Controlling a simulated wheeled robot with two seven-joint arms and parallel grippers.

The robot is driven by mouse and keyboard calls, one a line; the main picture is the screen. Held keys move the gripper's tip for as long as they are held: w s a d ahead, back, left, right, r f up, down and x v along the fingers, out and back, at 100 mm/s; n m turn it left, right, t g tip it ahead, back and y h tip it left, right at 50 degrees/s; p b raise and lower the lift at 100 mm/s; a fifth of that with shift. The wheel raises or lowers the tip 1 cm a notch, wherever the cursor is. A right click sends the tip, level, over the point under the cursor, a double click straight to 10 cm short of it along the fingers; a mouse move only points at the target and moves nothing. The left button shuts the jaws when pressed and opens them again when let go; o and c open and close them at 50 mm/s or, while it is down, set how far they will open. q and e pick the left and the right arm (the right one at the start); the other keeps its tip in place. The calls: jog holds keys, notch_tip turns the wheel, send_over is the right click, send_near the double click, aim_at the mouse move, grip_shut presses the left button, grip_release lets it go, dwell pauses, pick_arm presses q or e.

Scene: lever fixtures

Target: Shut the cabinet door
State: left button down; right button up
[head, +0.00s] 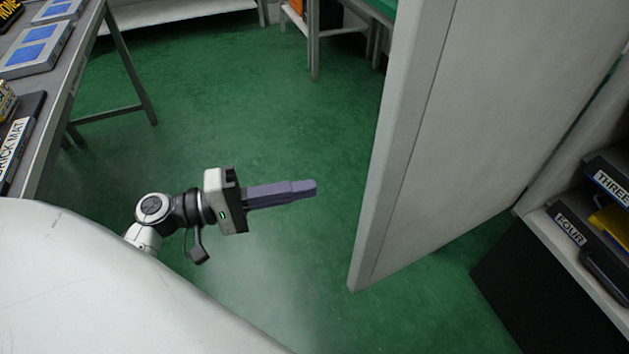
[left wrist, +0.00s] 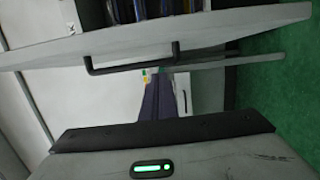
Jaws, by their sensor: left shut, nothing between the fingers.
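The cabinet door (head: 455,130) is a tall pale grey panel standing wide open, its free edge toward the middle of the head view. The cabinet (head: 540,235) is at the right, its shelves exposed. My left gripper (head: 314,187) is shut and empty, its purple fingers pointing right toward the door edge with green floor showing between. In the left wrist view the fingers (left wrist: 158,98) point toward the door (left wrist: 225,28), which has a dark bar handle (left wrist: 130,66). I cannot tell there whether they touch. My right gripper is not in view.
A metal table (head: 62,105) with boxes and trays stands at the left. Another bench (head: 313,45) is at the back. Cabinet shelves hold dark bins marked FOUR (head: 570,228) and THREE (head: 610,185). The green floor between table and door is clear.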

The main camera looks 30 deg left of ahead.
pick_arm(q)
jog(key=w+d+p, duration=0.1)
jog(key=w+d, duration=0.2)
jog(key=d, duration=0.6)
jog(key=shift+w+d, duration=0.15)
jog(key=shift+w, duration=0.2)
send_over(379, 234)
jog(key=s, duration=0.3)
jog(key=shift+s+d+p, duration=0.15)
jog(key=shift+d+p, duration=0.2)
jog(key=shift+d, duration=0.05)
jog(key=shift+a, duration=0.15)
